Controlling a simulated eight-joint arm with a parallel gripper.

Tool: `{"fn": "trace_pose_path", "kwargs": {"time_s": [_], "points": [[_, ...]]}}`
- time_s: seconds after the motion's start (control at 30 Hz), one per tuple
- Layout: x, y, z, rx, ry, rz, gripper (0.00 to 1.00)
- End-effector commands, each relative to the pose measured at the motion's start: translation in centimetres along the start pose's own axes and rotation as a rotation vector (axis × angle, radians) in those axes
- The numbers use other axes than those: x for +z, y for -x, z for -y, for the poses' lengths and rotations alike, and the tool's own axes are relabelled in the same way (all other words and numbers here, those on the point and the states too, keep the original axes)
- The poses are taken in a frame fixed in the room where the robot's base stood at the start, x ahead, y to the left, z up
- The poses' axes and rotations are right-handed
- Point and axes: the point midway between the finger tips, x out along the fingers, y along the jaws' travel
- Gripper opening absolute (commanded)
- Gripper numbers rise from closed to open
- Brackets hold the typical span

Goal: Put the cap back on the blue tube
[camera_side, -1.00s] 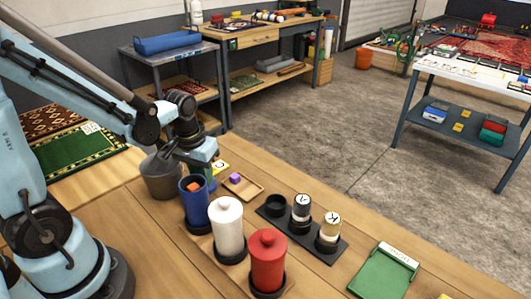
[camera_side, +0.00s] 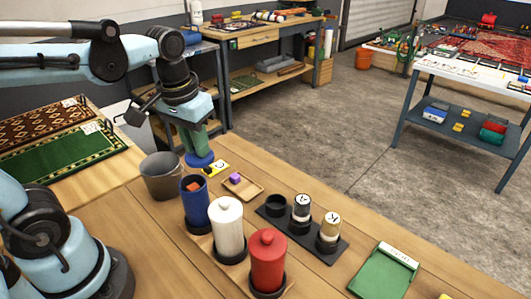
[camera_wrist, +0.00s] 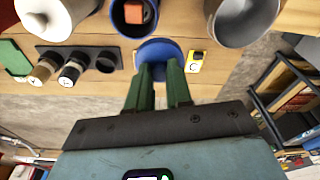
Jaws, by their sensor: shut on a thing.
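My gripper (camera_side: 198,148) is shut on a round blue cap (camera_side: 200,161), which hangs beneath the green fingers. In the wrist view the cap (camera_wrist: 158,50) shows as a blue disc at the tips of my gripper (camera_wrist: 160,72). The blue tube (camera_side: 197,210) stands upright and uncapped in the left place of a wooden rack, with an orange block (camera_side: 194,187) inside. The tube (camera_wrist: 120,22) and block (camera_wrist: 133,13) also show in the wrist view. The cap is behind the tube in the side view, apart from it.
A white tube (camera_side: 227,235) and a red tube (camera_side: 268,265), both lidded, stand beside the blue one. A grey bucket (camera_side: 161,180) is close on the left. A small tray (camera_side: 250,192) with a purple cube, a black holder (camera_side: 272,212) and a green clipboard (camera_side: 385,275) lie to the right.

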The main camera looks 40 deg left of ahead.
Motion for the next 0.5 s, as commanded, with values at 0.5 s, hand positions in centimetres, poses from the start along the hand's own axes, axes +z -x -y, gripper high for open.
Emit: {"fn": "trace_pose_path", "kwargs": {"time_s": [0.5], "points": [[4.3,4.8,-1.9,0.017,-0.119,0.001,0.00]]}}
